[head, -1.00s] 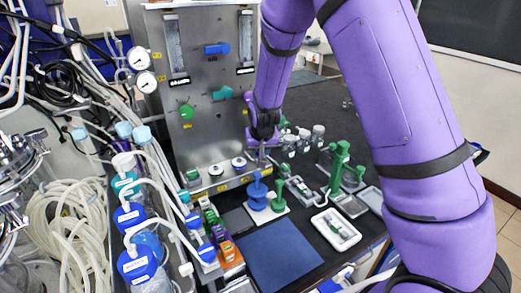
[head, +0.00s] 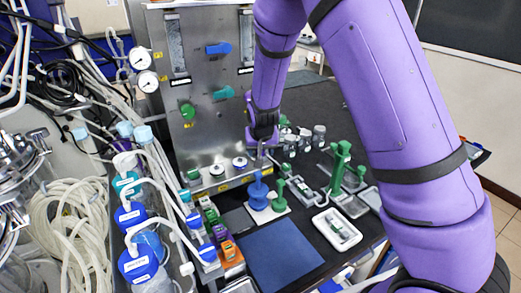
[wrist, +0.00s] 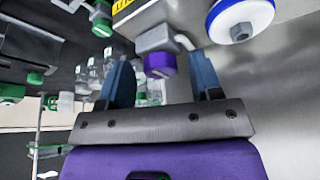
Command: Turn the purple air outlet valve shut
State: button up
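The purple valve knob (wrist: 160,65) hangs from a grey fitting (wrist: 158,38) at the top middle of the wrist view. My gripper (wrist: 161,72) is open, with one blue finger on each side of the knob and a visible gap on both sides. I cannot tell how far the knob lies in depth from the fingertips. In the head view my gripper (head: 262,152) points down by the lower right of the steel panel, and I cannot make out the knob there, behind my arm.
The steel panel (head: 207,135) carries a green knob (head: 187,110) and a blue valve (head: 218,48). A white-and-blue round fitting (wrist: 240,20) is right of the fingers. Glass bottles (head: 290,145), a blue stand (head: 258,190) and a white tray (head: 337,229) stand on the bench.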

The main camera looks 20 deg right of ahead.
jog(key=d+v, duration=0.1)
jog(key=v, duration=0.9)
jog(key=shift+s+a+r, duration=0.2)
jog(key=shift+a+r, duration=0.2)
jog(key=shift+a, duration=0.1)
jog(key=s+d+r+y, duration=0.1)
jog(key=s+d+r, duration=0.2)
jog(key=s+r, duration=0.4)
jog(key=s+d+r+y, duration=0.1)
jog(key=s+d+r, duration=0.2)
jog(key=s+r, duration=0.45)
jog(key=s+d+r+n, duration=0.1)
jog(key=s+r, duration=0.1)
jog(key=s, duration=0.6)
jog(key=s+d+r+n+h, duration=0.1)
jog(key=s+r, duration=0.1)
jog(key=s, duration=0.7)
jog(key=shift+s+d+r+t, duration=0.25)
jog(key=shift+s+d+t, duration=0.05)
jog(key=shift+d+t, duration=0.1)
